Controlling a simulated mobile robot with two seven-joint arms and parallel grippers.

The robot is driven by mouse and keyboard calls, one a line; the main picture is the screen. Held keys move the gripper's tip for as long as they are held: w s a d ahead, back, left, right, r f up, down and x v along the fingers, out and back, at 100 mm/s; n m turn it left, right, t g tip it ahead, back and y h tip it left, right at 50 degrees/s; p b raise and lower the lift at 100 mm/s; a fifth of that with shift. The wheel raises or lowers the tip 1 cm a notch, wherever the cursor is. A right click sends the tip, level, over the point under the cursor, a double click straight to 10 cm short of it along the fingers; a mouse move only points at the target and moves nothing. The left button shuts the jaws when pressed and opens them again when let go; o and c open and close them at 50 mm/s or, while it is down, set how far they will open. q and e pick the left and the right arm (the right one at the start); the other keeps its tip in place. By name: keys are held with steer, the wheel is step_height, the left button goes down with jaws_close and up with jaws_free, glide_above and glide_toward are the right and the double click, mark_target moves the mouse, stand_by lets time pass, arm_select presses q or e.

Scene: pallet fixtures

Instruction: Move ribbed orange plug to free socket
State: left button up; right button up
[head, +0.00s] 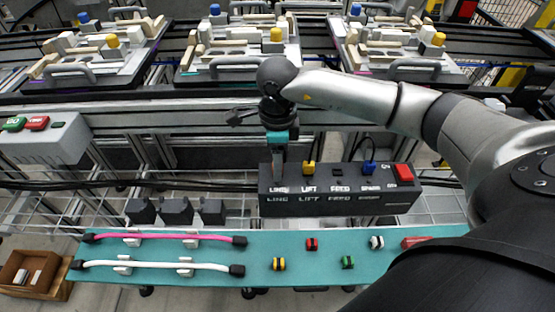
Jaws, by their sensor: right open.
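A black socket box (390,199) has openings labelled LINE, LIFT, FEED and a fourth, seemingly SPARE. My right gripper (279,172) is open and points down at the LINE position. A thin reddish-orange patch shows between or beside its fingers; I cannot tell whether it is the ribbed orange plug. A yellow-orange plug (308,168) stands in LIFT; its ribs are too small to make out. FEED (337,172) shows a dark opening with no coloured plug. A blue plug (369,167) with a cable stands in the fourth socket. My left gripper is out of view.
A red switch (403,173) is at the box's right end. A teal shelf (215,272) in front holds a pink cable (170,237), a white cable (155,265) and several small coloured plugs. Pallet fixtures (240,70) stand behind. My right arm covers the right side.

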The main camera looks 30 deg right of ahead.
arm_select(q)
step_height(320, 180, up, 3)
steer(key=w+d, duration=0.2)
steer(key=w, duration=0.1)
arm_select(e)
steer(key=shift+r, duration=0.3)
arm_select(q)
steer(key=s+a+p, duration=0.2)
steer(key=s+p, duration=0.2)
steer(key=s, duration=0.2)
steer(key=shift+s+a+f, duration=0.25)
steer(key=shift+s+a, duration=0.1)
arm_select(e)
step_height(320, 180, up, 15)
steer(key=shift+f, duration=0.15)
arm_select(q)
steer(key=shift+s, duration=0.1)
